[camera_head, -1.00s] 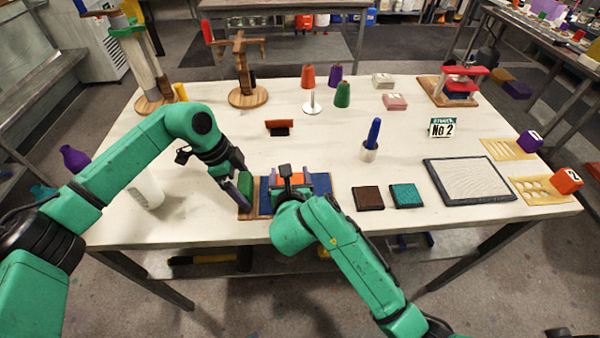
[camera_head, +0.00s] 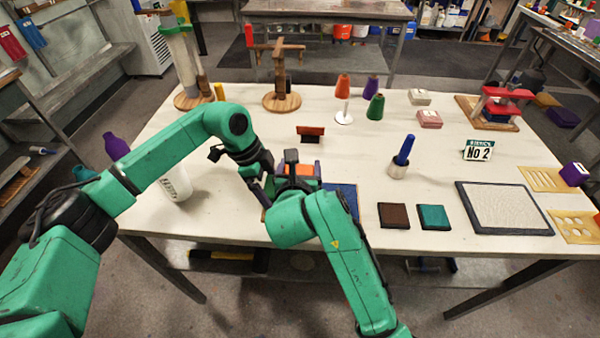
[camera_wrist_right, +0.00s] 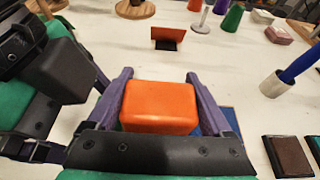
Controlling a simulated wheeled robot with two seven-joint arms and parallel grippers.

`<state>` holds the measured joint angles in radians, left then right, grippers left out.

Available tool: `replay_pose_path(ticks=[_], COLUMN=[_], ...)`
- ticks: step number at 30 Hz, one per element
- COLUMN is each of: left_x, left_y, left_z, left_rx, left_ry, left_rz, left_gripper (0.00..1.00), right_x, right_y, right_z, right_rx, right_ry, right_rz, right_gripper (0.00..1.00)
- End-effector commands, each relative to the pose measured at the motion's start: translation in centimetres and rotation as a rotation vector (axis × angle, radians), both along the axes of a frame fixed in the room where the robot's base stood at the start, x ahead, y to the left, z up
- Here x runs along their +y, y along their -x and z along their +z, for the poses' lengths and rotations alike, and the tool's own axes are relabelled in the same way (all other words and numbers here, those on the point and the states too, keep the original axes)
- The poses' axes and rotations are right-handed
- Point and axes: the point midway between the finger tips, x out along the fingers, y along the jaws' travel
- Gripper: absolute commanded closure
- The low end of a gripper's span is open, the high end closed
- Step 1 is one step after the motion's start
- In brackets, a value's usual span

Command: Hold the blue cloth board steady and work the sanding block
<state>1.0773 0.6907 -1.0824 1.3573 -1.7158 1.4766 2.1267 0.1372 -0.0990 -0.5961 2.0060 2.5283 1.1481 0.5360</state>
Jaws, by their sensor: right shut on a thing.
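The blue cloth board (camera_head: 345,195) lies near the table's front edge; only its right part shows clearly, the rest being under my right arm. The orange sanding block (camera_head: 304,170) is at the left part of the board. In the right wrist view the block (camera_wrist_right: 160,108) sits between the two fingers of my right gripper (camera_wrist_right: 160,90), which is shut on it. Whether the block touches the cloth is hidden. My left gripper (camera_head: 262,188) is at the board's left end, close beside my right one; its fingertips are mostly hidden.
A brown pad (camera_head: 393,215) and a teal pad (camera_head: 433,217) lie right of the board. A metal cup (camera_head: 398,170) with a blue tool stands behind them. A dark-framed panel (camera_head: 504,208) lies farther right. A small orange-and-black item (camera_head: 310,133) stands behind the grippers.

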Motion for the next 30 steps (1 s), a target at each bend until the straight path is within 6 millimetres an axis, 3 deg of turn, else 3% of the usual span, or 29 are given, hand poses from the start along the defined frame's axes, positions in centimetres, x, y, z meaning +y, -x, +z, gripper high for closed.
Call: replay_pose_path(ticks=[9,24,25,30], left_x=[0.0,0.0,0.0,0.0], left_y=[0.0,0.0,0.0,0.0], left_z=[0.0,0.0,0.0,0.0], left_rx=[0.000,0.000,0.000,0.000], left_ry=[0.000,-0.001,-0.001,-0.001], left_rz=[0.001,0.001,0.001,0.001], left_gripper=[0.60,0.60,0.00,0.00], right_x=[0.0,0.0,0.0,0.0], right_y=[0.0,0.0,0.0,0.0], right_z=[2.4,2.5,2.5,2.5], right_rx=[-0.002,-0.002,-0.002,-0.002], right_ry=[-0.001,0.000,0.000,0.000], right_rz=[0.000,0.000,0.000,0.000], right_gripper=[0.84,0.84,0.84,0.84])
